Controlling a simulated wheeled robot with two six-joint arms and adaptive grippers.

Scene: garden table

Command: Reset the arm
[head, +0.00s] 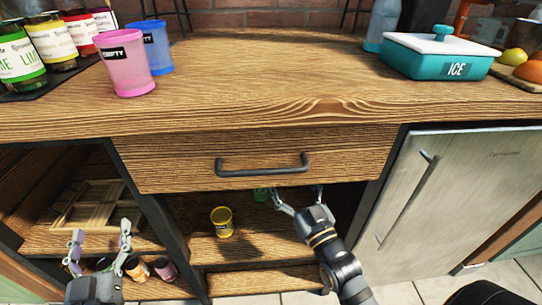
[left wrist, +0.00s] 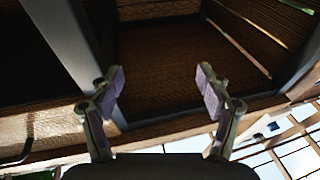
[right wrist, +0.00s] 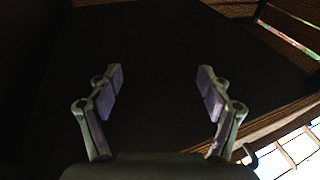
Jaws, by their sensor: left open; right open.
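My left gripper (head: 100,250) is open and empty at the lower left of the head view, in front of the lower left shelf. Its two spread fingers also show in the left wrist view (left wrist: 160,92), with nothing between them. My right gripper (head: 296,197) is open just below the drawer (head: 262,158), at the front of the middle shelf opening. In the right wrist view its fingers (right wrist: 160,90) are spread in front of a dark space, with nothing seen between them. The drawer is shut.
A yellow cup (head: 222,222) stands on the middle shelf, and a green item (head: 261,194) sits behind it, partly hidden. Pink (head: 125,65) and blue (head: 155,48) cups, several jars (head: 22,58) and a teal ice box (head: 438,57) stand on the tabletop. A steel fridge (head: 455,200) is at right.

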